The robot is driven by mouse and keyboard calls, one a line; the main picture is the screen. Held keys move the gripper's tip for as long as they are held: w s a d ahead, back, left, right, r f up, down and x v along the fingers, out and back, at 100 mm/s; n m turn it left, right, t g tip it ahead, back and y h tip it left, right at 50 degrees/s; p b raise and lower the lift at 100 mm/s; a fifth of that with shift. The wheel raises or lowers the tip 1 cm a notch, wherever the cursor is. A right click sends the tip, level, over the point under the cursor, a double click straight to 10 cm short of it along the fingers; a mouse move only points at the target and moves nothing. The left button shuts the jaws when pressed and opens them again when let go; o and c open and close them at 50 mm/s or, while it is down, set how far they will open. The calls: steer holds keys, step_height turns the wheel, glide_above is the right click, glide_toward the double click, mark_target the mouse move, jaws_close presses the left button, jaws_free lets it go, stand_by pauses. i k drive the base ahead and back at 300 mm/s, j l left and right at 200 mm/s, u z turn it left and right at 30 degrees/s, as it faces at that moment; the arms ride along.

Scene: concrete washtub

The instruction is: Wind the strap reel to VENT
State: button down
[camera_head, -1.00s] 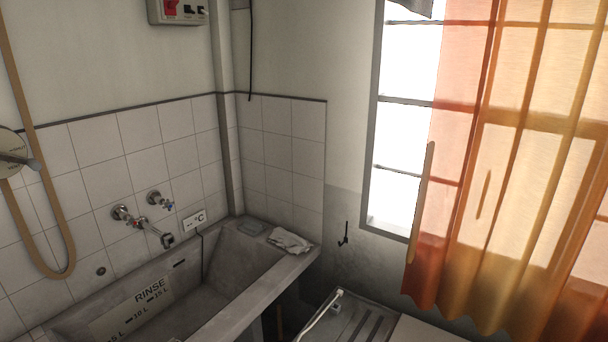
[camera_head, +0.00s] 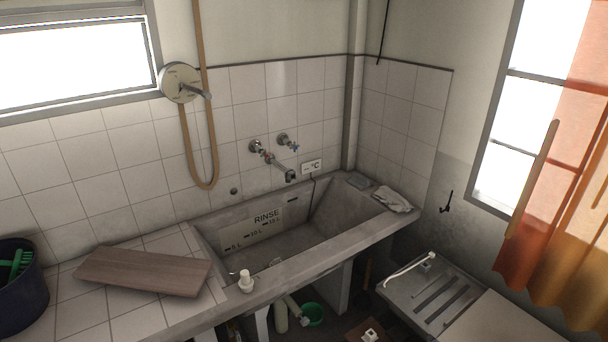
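The strap reel (camera_head: 180,83) is a round, pale metal disc on the tiled wall, just right of the window at the left. A short grey crank handle sticks out from its middle to the right and slightly down. Small marks sit around its rim, too small to read. A tan strap (camera_head: 197,30) runs down from above past the reel and hangs in a long loop below it. My gripper is not in view.
A concrete washtub (camera_head: 345,247) stands below two wall taps. A wooden board (camera_head: 143,271) lies on the tiled counter, with a dark bucket (camera_head: 22,300) at its left. A white bottle (camera_head: 246,282) stands on the tub's front edge. An orange curtain (camera_head: 565,220) hangs at the right.

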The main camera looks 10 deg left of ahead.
mark_target(206, 95)
steer(key=u, duration=1.35)
